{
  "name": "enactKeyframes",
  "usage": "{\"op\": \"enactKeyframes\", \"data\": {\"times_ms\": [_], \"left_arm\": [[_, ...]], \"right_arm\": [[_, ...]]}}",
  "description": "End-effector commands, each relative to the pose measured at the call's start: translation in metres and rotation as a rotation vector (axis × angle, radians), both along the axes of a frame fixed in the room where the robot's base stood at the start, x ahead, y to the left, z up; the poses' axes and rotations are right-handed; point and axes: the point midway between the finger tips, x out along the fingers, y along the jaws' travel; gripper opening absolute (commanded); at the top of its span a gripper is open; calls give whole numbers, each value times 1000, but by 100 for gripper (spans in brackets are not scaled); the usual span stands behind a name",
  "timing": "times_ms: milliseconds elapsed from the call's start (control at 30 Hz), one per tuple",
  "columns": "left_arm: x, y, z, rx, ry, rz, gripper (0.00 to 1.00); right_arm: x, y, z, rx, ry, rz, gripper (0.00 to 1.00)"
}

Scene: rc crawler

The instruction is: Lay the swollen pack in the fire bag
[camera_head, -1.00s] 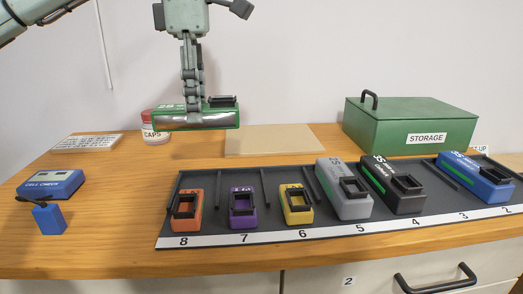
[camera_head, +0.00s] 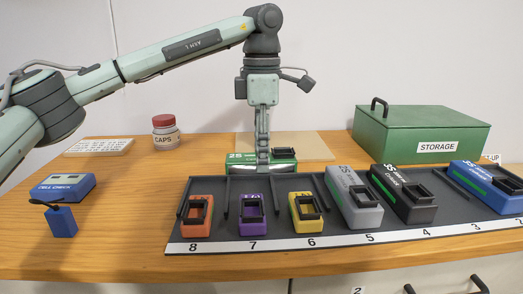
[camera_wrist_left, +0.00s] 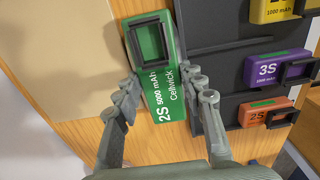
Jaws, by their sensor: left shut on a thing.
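A green pack marked 2S 5000 mAh Cellwick (camera_head: 243,159) is between the fingers of my left gripper (camera_head: 263,164), just behind the tray's back edge and in front of the beige board. In the left wrist view the fingers (camera_wrist_left: 163,85) are on both sides of the green pack (camera_wrist_left: 171,92), whose dark frame-shaped end points away. I cannot tell whether the pack touches the table. Swelling on it is not clear. No fire bag can be made out for certain; a flat beige board (camera_head: 310,147) lies behind the pack. My right gripper is out of view.
A dark tray (camera_head: 325,222) with numbered slots holds orange, purple, yellow, grey, black and blue packs. A green STORAGE box (camera_head: 425,133) with a closed lid stands at back right. A CAPS jar (camera_head: 165,135), a cell checker (camera_head: 66,187) and a small blue block (camera_head: 61,221) are at left.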

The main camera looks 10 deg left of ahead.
Motion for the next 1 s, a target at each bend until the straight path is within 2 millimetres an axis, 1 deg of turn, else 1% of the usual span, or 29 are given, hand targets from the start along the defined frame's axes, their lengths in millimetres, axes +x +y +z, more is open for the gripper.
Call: {"op": "enactKeyframes", "data": {"times_ms": [167,267,300,467,767,800,867,967,1000], "left_arm": [[0,0,2,-1,-2,0,0],[0,0,-1,-1,-2,0,0],[0,0,-2,-1,-1,0,41],[0,0,-2,-1,-1,1,60],[0,0,0,0,-2,0,60],[0,0,3,-1,-2,0,60],[0,0,7,-1,-3,0,60],[1,0,22,-2,-5,1,60],[1,0,30,-3,-5,0,60]], "right_arm": [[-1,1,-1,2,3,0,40],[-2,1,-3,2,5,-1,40],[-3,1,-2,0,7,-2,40],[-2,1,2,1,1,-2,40],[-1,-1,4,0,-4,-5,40],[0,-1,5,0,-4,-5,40],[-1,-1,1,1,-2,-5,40],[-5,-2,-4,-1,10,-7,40],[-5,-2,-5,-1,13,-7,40]]}}
